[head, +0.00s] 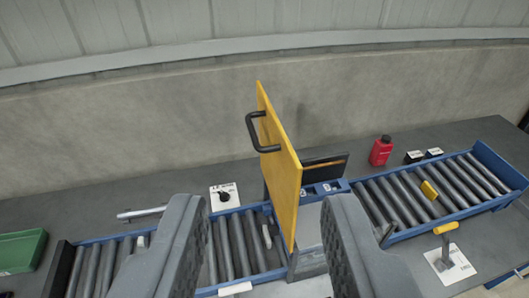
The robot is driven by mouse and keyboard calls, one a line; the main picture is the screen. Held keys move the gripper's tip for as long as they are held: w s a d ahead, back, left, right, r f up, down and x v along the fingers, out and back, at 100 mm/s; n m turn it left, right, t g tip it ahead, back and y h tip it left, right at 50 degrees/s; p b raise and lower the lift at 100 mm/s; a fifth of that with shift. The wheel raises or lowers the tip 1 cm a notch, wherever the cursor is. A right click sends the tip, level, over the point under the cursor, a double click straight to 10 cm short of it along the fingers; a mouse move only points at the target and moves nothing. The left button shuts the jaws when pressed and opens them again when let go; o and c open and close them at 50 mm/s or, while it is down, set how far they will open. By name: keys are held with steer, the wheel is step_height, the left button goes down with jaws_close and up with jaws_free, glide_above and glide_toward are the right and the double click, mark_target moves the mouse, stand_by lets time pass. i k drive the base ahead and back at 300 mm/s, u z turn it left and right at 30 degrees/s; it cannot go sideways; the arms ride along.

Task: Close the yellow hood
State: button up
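The yellow hood (283,165) is a flat yellow panel that stands upright, seen nearly edge-on, in the middle of the head view. A black bar handle (255,133) sticks out from its left face. The hood stands at a grey and blue housing (325,188) between two roller conveyors. My gripper (262,225) shows at the bottom with its two grey textured fingers wide apart. Nothing is held between them. The lower part of the hood shows in the gap between the fingers, and the handle is above the fingers in the picture. I cannot tell whether a finger touches the hood.
A blue-framed roller conveyor (60,255) lies left, another (490,150) right with a yellow block (429,190). A red bottle (381,151), a black knob (225,196), a yellow-handled lever (446,228) and a green tray (22,249) stand around. A concrete wall (140,120) is behind.

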mark_target(282, 169)
steer(key=z, duration=0.05)
steer(key=k, duration=1.15)
steer(key=u, duration=0.4)
steer(key=i, duration=1.75)
steer(key=z, duration=0.5)
